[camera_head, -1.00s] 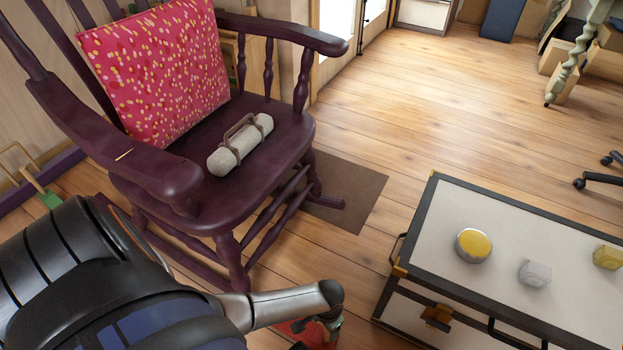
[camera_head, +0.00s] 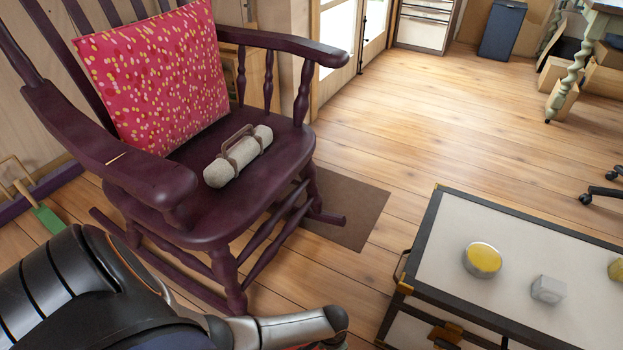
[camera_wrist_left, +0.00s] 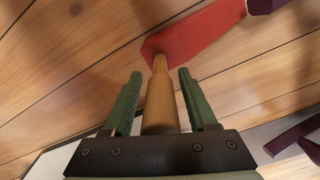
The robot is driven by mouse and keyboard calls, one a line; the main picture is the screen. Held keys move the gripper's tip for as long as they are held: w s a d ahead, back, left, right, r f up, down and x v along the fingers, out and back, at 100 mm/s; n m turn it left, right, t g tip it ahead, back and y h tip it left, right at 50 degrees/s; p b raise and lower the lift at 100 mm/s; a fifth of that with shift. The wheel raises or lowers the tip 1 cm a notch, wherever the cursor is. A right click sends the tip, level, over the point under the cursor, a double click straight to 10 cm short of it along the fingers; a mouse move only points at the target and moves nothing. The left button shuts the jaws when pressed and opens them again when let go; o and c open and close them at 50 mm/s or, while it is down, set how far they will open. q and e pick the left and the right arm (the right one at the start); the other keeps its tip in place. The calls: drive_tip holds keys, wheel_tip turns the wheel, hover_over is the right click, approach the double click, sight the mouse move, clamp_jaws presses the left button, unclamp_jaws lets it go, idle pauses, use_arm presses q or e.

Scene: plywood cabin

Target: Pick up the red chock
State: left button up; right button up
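The red chock (camera_wrist_left: 195,35) lies on the plank floor in the left wrist view, a flat red piece with a pale wooden handle (camera_wrist_left: 160,95). The handle points back toward my left gripper (camera_wrist_left: 160,88). The gripper's two green fingers are apart, one on each side of the handle, with a visible gap on both sides. The handle's near end is close to the palm; I cannot tell if it touches. In the head view the left gripper is below the bottom edge, and the chock is almost wholly out of sight. My right gripper is not in view.
A purple rocking chair (camera_head: 190,225) with a red cushion (camera_head: 155,75) and a grey roll (camera_head: 238,155) stands close by. A white trunk (camera_head: 435,230) is at the right. A green piece with a tan handle (camera_head: 48,218) is at far left. The floor beyond is open.

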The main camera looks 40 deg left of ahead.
use_arm(q)
clamp_jaws()
idle(1.1)
